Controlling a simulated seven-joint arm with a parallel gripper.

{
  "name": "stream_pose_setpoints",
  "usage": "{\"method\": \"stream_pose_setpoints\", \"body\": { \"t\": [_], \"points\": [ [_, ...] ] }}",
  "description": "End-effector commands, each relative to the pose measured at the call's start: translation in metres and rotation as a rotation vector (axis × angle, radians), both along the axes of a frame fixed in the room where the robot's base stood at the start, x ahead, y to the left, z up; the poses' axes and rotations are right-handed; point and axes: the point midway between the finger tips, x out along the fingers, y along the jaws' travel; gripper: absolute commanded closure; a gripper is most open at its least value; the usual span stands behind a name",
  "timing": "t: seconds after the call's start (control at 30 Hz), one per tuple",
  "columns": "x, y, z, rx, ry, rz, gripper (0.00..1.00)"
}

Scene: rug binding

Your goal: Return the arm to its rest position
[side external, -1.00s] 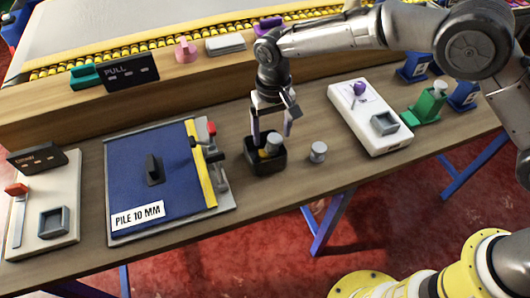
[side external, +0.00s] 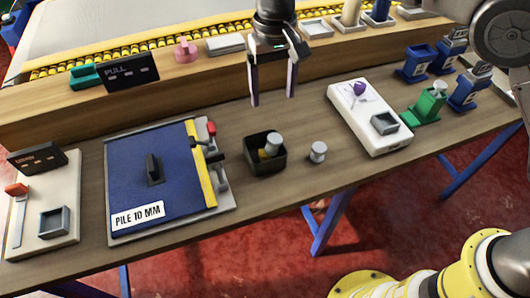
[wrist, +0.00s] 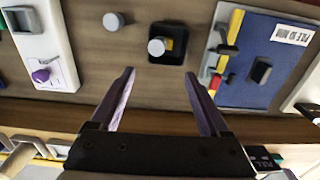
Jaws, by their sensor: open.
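My gripper (side external: 272,95) is open and empty, raised above the back part of the wooden table (side external: 300,190). Its two purple-grey fingers hang apart, pointing down. In the wrist view my gripper (wrist: 162,80) shows bare tabletop between its fingers. A small black bin (side external: 264,165) stands on the table below and in front of the gripper, with a grey-capped, yellowish item (side external: 272,144) in it. The bin (wrist: 155,57) also shows in the wrist view, apart from the fingers.
A grey cylinder (side external: 318,152) stands right of the bin. A blue "PILE 10 MM" board (side external: 140,190) lies to the left. A white tray (side external: 347,100) and blue and green holders (side external: 430,105) stand at right. A wooden ledge (side external: 200,80) runs behind.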

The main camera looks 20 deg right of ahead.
Motion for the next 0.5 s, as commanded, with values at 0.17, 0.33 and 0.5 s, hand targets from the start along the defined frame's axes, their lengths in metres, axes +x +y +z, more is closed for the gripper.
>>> {"method": "stream_pose_setpoints", "body": {
  "t": [0.17, 0.33, 0.5],
  "points": [
    [0.0000, 0.0000, 0.0114, 0.000, 0.000, 0.000, 0.20],
    [-0.0002, -0.0002, 0.0127, 0.000, 0.001, 0.000, 0.20],
    [-0.0002, -0.0001, 0.0125, 0.000, 0.000, 0.000, 0.20]
  ]
}}
